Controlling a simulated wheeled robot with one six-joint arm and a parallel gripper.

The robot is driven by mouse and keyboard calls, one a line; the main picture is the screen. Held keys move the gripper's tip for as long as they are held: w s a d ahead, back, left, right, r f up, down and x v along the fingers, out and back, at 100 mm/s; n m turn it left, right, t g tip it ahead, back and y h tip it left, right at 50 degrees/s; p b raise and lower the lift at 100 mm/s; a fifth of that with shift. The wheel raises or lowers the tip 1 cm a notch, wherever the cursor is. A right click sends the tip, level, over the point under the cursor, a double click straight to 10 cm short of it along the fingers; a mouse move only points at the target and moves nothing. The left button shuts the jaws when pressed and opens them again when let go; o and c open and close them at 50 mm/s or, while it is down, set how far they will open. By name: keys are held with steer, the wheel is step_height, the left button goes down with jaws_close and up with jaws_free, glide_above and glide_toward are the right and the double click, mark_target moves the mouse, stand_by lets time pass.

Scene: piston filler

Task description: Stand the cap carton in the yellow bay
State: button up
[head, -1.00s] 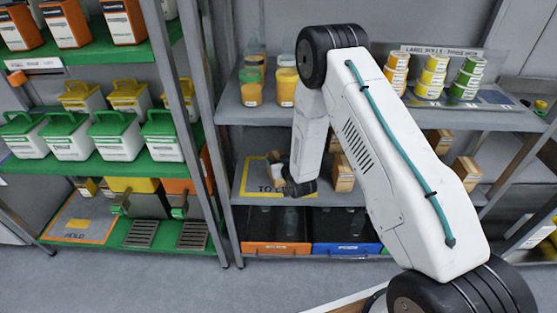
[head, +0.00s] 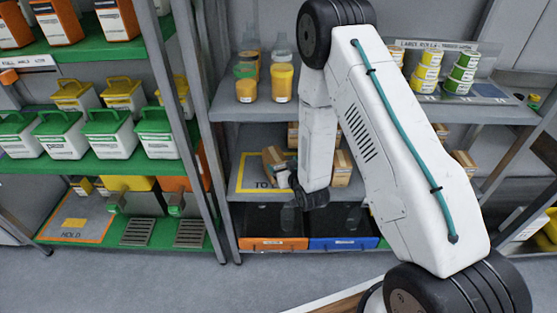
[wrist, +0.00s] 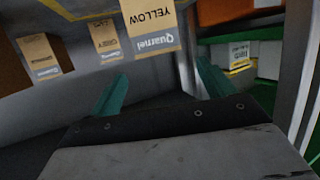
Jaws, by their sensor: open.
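In the head view a brown carton (head: 273,158) is at the right part of the yellow-outlined bay (head: 240,174) on the middle shelf, beside my gripper (head: 292,184). It looks slightly tilted there; its base is hidden. My gripper (wrist: 162,71) has its two teal fingers spread, with nothing visible gripped between them. The carton appears beyond the fingertips. Whether it touches either finger cannot be told.
Other brown cartons (wrist: 40,57) stand left in the wrist view and right of my gripper on the same shelf (head: 342,167). An orange bin (head: 272,243) and a blue bin (head: 343,243) are below. A rack upright (head: 220,190) stands left of the bay.

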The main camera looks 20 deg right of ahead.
steer(key=shift+v, duration=1.2)
stand_by(0.5)
